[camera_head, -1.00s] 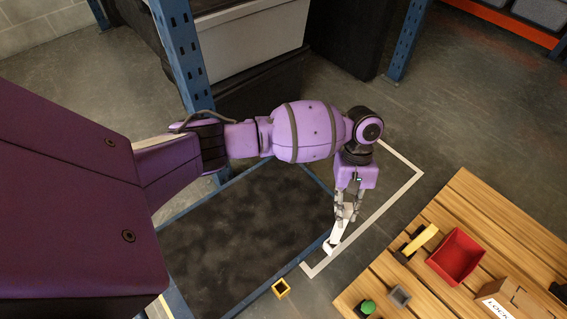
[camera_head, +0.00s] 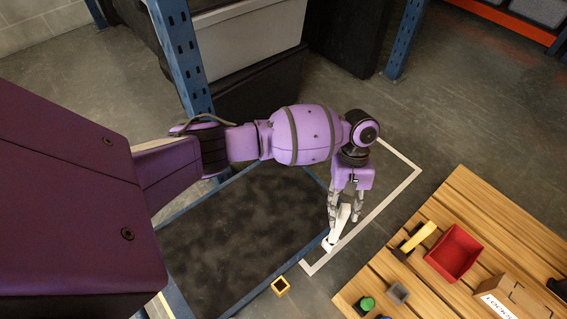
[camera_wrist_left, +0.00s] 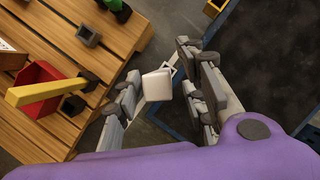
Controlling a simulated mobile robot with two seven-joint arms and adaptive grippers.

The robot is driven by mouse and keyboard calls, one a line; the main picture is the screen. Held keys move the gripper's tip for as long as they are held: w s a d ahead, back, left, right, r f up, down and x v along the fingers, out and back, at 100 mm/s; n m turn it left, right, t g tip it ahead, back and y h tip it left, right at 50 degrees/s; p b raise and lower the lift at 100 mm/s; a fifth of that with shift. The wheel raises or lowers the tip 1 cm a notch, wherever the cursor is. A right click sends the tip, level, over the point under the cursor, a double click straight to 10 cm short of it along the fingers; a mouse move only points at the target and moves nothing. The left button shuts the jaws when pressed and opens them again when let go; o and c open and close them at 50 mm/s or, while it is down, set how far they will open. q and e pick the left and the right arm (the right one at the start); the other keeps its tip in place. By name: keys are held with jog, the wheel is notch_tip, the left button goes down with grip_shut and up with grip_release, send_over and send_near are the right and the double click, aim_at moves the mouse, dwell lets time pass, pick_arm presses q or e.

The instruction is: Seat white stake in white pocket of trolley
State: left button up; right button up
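The white stake (camera_head: 341,219) stands near the right corner of the trolley, a low platform with a dark deck and blue frame (camera_head: 188,290). Its lower end meets the white pocket (camera_head: 327,245) at that corner; I cannot tell how deep it sits. My left gripper (camera_head: 345,210) is above the corner, fingers spread on either side of the stake's upper part. In the left wrist view the stake's square top (camera_wrist_left: 157,84) shows between the parted fingers, with gaps beside it. My right gripper is not in view.
A yellow pocket (camera_head: 280,287) is on the trolley's near corner. A slatted wooden table (camera_head: 440,225) at right holds a red bin (camera_head: 454,253), a yellow-handled tool (camera_head: 415,240), a grey square block (camera_head: 398,293), a green-topped item (camera_head: 366,305) and a cardboard box (camera_head: 510,298). A blue rack post (camera_head: 180,55) stands behind my arm.

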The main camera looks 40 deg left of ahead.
pick_arm(q)
jog(key=shift+w+r, duration=0.15)
jog(key=shift+r, duration=0.05)
jog(key=shift+r, duration=0.2)
jog(key=p+v, duration=0.3)
jog(key=v, duration=0.9)
jog(key=shift+r, duration=0.4)
jog(key=shift+d+f, duration=0.15)
